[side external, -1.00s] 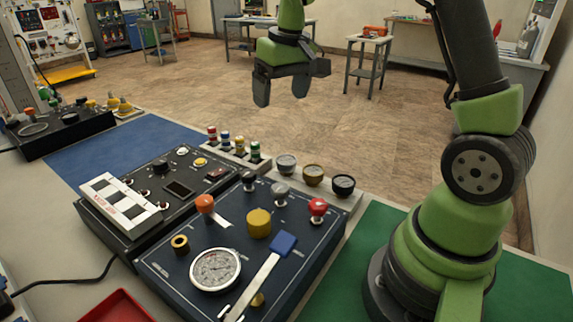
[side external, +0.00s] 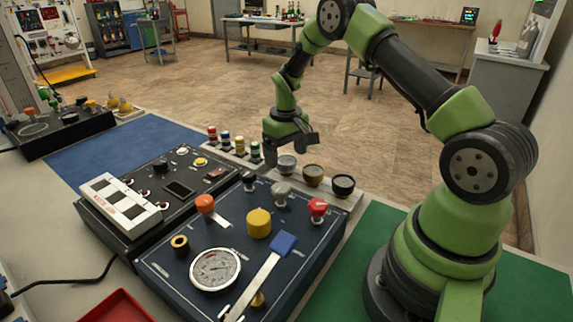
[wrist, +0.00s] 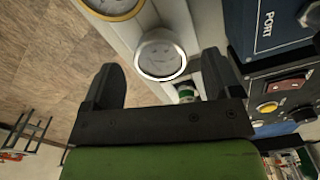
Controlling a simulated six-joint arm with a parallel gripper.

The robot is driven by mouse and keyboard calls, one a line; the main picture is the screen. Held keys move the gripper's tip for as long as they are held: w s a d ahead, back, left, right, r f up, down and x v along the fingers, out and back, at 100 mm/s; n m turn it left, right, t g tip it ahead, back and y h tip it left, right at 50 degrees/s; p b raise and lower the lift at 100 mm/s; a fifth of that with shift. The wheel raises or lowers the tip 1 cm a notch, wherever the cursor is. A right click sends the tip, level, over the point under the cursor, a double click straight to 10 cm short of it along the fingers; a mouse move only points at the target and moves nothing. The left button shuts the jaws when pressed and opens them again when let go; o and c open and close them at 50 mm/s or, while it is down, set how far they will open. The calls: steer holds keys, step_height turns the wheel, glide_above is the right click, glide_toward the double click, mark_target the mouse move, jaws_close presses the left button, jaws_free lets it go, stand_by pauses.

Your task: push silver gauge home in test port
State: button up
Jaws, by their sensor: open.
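The silver gauge (side external: 286,163) sits at the left end of a row of gauges on a pale rack behind the dark panel. In the wrist view the silver gauge (wrist: 160,55) shows its round face just beyond and between my fingertips. My gripper (side external: 291,151) is open and empty, just above and behind the silver gauge. Its two fingers (wrist: 158,76) are apart, one on each side of the gauge in the picture. A brass-ringed opening (side external: 180,244) is on the panel's left side; I cannot tell whether it is the test port.
A brass gauge (side external: 313,174) and a black gauge (side external: 343,186) stand beside the silver one. Several coloured-capped fittings (side external: 232,144) stand to the left.

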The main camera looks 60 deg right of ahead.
mark_target(286, 159)
step_height(286, 159, down, 3)
steer(key=shift+r, duration=0.2)
steer(key=c, duration=1.1)
steer(key=shift+r, duration=0.1)
step_height(286, 159, up, 8)
steer(key=shift+r, duration=0.1)
steer(key=shift+w+a+r, duration=0.2)
steer(key=shift+a+r, duration=0.25)
steer(key=shift+w+a+r, duration=0.2)
steer(key=shift+a+r, duration=0.2)
steer(key=shift+r, duration=0.05)
steer(key=a+r+n, duration=0.1)
steer(key=a+n, duration=0.2)
steer(key=a, duration=0.7)
steer(key=a+r+n, duration=0.2)
steer(key=a+n, duration=0.1)
steer(key=a, duration=0.7)
steer(key=s+a+r+n, duration=0.1)
steer(key=a+n, duration=0.2)
steer(key=a, duration=0.6)
steer(key=shift+a+r+n, duration=0.35)
steer(key=shift+a+n, duration=0.05)
steer(key=shift+s, duration=0.1)
